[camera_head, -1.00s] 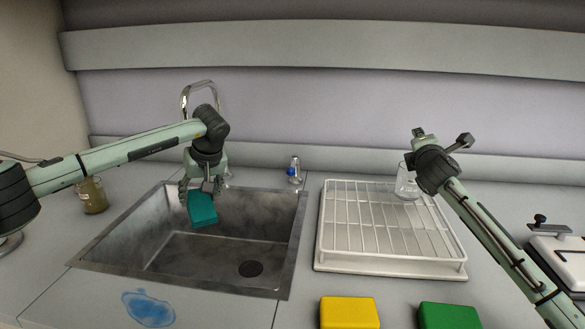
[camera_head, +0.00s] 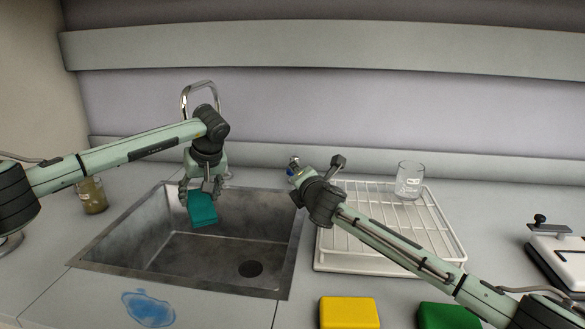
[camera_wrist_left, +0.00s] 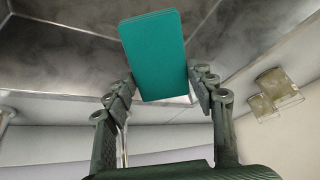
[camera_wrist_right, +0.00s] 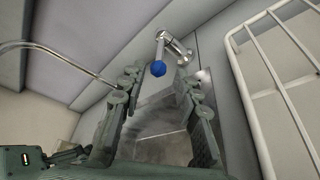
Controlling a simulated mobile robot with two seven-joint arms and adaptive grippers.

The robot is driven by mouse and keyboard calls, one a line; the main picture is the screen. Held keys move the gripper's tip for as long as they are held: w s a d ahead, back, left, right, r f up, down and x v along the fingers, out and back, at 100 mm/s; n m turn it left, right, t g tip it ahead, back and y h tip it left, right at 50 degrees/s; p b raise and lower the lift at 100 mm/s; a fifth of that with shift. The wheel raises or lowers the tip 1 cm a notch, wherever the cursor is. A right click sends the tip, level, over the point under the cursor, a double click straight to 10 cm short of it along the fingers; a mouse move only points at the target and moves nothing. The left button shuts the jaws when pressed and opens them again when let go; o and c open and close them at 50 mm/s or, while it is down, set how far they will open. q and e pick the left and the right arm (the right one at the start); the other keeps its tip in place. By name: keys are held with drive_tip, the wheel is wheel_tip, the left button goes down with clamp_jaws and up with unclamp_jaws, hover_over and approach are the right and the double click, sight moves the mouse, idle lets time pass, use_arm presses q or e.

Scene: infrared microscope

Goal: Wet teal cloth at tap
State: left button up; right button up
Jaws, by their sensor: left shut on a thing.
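The teal cloth (camera_head: 202,209), a flat folded block, hangs over the back of the steel sink, below the tap spout (camera_head: 200,88). My left gripper (camera_head: 204,188) is shut on its upper edge; the left wrist view shows the cloth (camera_wrist_left: 155,55) between the fingertips (camera_wrist_left: 160,82). My right gripper (camera_head: 295,180) is by the blue-tipped tap handle (camera_head: 293,168), partly hiding it. In the right wrist view the blue knob (camera_wrist_right: 158,68) shows between and beyond the spread, empty fingers (camera_wrist_right: 158,85). No water stream is visible.
The sink (camera_head: 190,250) is empty. A white wire rack (camera_head: 390,256) with a glass beaker (camera_head: 409,180) stands right of it. Yellow (camera_head: 349,312) and green (camera_head: 447,316) blocks lie in front. A blue puddle (camera_head: 148,308) is at front left; a brown-filled beaker (camera_head: 92,196) stands left.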

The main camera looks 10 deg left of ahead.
drive_tip(key=x, duration=0.9)
drive_tip(key=shift+w+a, duration=0.15)
drive_tip(key=shift+w, duration=0.1)
drive_tip(key=shift+c, duration=0.5)
clamp_jaws()
